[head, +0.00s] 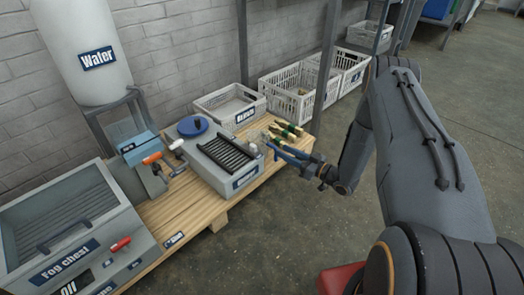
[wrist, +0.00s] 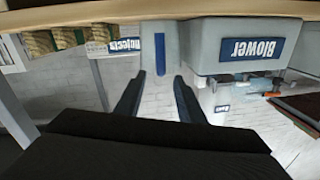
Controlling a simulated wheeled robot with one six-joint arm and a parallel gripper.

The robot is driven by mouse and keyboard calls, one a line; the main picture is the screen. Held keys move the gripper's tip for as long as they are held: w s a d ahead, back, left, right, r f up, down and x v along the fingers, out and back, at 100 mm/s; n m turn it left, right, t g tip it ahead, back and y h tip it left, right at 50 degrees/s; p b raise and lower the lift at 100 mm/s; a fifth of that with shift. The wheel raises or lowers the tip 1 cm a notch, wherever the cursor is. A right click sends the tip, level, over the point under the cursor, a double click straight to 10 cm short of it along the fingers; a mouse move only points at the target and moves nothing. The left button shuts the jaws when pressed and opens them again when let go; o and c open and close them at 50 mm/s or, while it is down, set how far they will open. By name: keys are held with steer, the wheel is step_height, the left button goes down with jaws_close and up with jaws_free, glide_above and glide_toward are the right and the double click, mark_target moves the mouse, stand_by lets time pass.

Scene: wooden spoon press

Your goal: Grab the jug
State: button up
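A pale grey upright body with a blue stripe (wrist: 160,88), apparently the jug, stands by the bench edge in the wrist view, which is upside down. It lies between and beyond my gripper's fingertips (wrist: 160,78). The fingers are apart with nothing visibly held. In the head view my gripper (head: 274,150) reaches left over the bench's right end. A small light grey shape (head: 252,149) at the blower's corner there may be the jug. Its handle cannot be made out.
The blower box (head: 232,162) stands on the wooden bench (head: 190,208), close beside the jug. Wooden pieces with green (head: 288,129) lie behind my gripper. A rejects crate (head: 230,105) and a fog chest (head: 72,228) stand further off. Floor at the right is clear.

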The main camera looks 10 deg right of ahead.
mark_target(275, 147)
steer(key=b+x, duration=0.3)
steer(key=x, duration=0.1)
steer(key=shift+a+f, duration=0.15)
steer(key=shift+w+a, duration=0.3)
steer(key=shift+w, duration=0.1)
steer(key=shift+c, duration=0.4)
jaws_close()
